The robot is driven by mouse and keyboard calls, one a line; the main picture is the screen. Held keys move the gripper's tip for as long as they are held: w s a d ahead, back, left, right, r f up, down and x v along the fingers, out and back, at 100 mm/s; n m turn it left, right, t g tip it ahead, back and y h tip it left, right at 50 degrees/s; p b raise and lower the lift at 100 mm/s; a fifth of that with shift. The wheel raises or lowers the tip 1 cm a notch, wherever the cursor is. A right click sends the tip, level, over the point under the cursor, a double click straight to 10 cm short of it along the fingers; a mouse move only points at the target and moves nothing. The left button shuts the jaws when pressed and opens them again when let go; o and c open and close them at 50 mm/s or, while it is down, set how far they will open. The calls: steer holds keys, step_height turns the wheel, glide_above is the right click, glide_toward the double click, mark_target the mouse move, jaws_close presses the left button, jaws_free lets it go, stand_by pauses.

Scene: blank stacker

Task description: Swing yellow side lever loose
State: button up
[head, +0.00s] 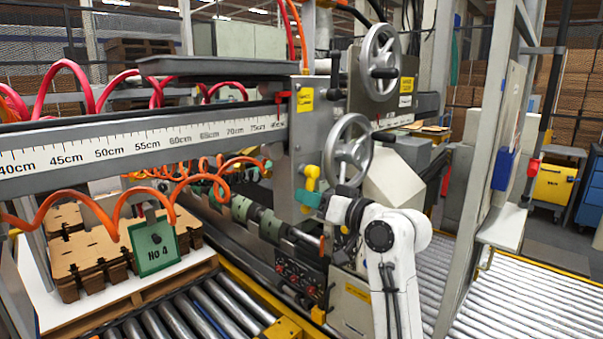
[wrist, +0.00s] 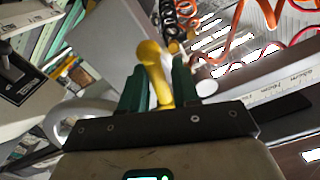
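The yellow side lever (head: 312,178) sits on the grey upright plate of the machine, below a yellow label and left of the lower handwheel. Its rounded yellow knob and stem (wrist: 153,70) also show in the wrist view. My gripper (head: 311,199) reaches the lever from the lower right. The lever's pivot is partly hidden by the gripper.
Two metal handwheels (head: 348,150) are close to the right of the lever. A long ruler beam (head: 150,145) and orange coiled hoses (head: 180,178) lie to the left. Roller conveyors (head: 545,295) run along the floor at right. A stack of brown blanks (head: 85,260) stands at lower left.

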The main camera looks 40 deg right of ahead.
steer(key=shift+a+r+m+p, duration=0.55)
steer(key=shift+r+m+p, duration=0.2)
steer(key=shift+m+p, duration=1.65)
steer(key=shift+a+r+m+p, duration=0.65)
steer(key=shift+m+p, duration=1)
steer(key=shift+p, duration=1.4)
steer(key=shift+a+r+m+p, duration=0.45)
steer(key=shift+r+m+p, duration=0.35)
steer(key=shift+m+p, duration=1.6)
steer(key=shift+s, duration=0.1)
steer(key=s, duration=0.9)
steer(key=shift+d, duration=0.15)
steer(key=shift+f+n, duration=0.1)
steer(key=shift+n, duration=0.15)
